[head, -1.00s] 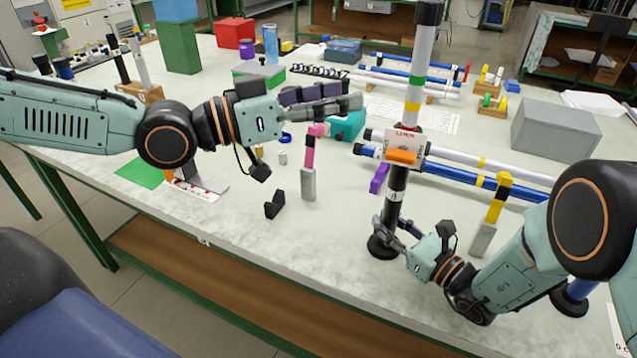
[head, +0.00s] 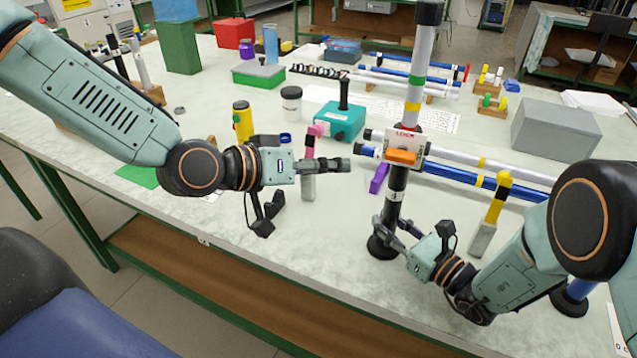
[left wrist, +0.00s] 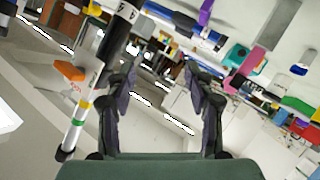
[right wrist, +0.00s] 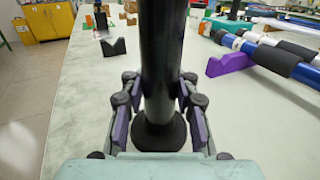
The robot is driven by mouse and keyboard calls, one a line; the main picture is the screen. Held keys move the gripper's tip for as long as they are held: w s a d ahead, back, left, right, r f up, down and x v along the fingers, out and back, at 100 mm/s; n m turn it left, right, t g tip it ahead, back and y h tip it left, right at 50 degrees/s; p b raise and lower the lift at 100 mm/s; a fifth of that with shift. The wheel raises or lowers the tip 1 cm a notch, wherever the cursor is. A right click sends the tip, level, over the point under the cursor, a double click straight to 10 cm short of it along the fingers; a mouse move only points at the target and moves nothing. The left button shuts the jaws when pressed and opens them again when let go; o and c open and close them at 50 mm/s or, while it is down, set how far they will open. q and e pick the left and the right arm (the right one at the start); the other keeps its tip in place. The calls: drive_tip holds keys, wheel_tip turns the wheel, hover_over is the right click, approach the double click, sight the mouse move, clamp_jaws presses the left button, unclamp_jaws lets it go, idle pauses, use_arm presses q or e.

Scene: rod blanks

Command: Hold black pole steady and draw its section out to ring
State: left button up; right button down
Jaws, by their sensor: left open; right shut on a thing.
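The black pole (head: 396,195) stands upright on a round black foot (head: 382,247) near the table's front edge. Its upper section (head: 418,68) is white-grey with a green ring (head: 414,92), a yellow band and a black top cap (head: 429,13). An orange clamp lever (head: 401,156) and a white label sit at the joint. My right gripper (head: 397,236) is shut on the lower black tube just above the foot; the right wrist view shows the tube (right wrist: 160,60) between its fingers. My left gripper (head: 340,165) is open and empty, left of the pole and apart from it.
A pink-topped post (head: 309,180) stands close by my left gripper. A yellow-topped post (head: 490,220) stands right of the pole. Blue and white rods (head: 480,180) lie behind it, with a purple block (head: 378,179) beside. A teal box (head: 341,120) is further back.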

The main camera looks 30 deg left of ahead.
use_arm(q)
drive_tip(key=shift+s+a+f+n+g+y, duration=0.15)
drive_tip(key=shift+s+f+g+y, duration=0.1)
drive_tip(key=shift+f, duration=0.6)
drive_tip(key=shift+s+d+f+n+g+y, duration=0.15)
drive_tip(key=shift+s+f+y, duration=0.1)
drive_tip(key=shift+f, duration=0.55)
drive_tip(key=shift+a, duration=0.15)
use_arm(e)
drive_tip(key=c, duration=1.4)
unclamp_jaws()
drive_tip(key=shift+r, duration=0.1)
drive_tip(key=o, duration=0.5)
